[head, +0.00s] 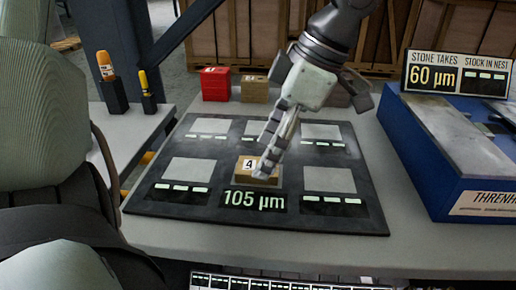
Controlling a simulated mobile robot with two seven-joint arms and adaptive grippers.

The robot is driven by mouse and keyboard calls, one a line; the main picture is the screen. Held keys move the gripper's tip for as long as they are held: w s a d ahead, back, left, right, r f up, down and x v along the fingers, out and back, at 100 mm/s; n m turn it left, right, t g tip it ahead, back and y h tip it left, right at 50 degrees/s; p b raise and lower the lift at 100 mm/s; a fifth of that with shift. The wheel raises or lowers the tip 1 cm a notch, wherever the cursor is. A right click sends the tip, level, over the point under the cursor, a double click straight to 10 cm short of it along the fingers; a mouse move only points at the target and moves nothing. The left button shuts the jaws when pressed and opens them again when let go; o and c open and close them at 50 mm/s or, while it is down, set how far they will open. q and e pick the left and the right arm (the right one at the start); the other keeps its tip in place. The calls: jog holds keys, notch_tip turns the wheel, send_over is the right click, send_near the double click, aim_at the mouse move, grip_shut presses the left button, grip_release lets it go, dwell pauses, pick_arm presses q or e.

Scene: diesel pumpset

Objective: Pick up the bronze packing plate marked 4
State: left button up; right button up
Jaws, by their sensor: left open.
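The bronze packing plate marked 4 (246,169) sits on the front middle pad of a dark mat (142,203), with its white number label facing me. The display in front of it reads 105 µm. My left gripper (267,168) points down at the plate from above. Its fingers are open and overlap the plate's right part, hiding some of it. I cannot tell whether they touch it. My right gripper is not in view.
A red block (215,84) and a tan labelled block (254,90) stand behind the mat. A blue machine (431,163) with a "60 µm" sign (458,73) is at the right. Orange (106,66) and yellow-handled (145,82) tools stand in holders at the left. Other mat pads look empty.

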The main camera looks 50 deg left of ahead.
pick_arm(q)
jog(key=shift+x, duration=1.35)
grip_shut()
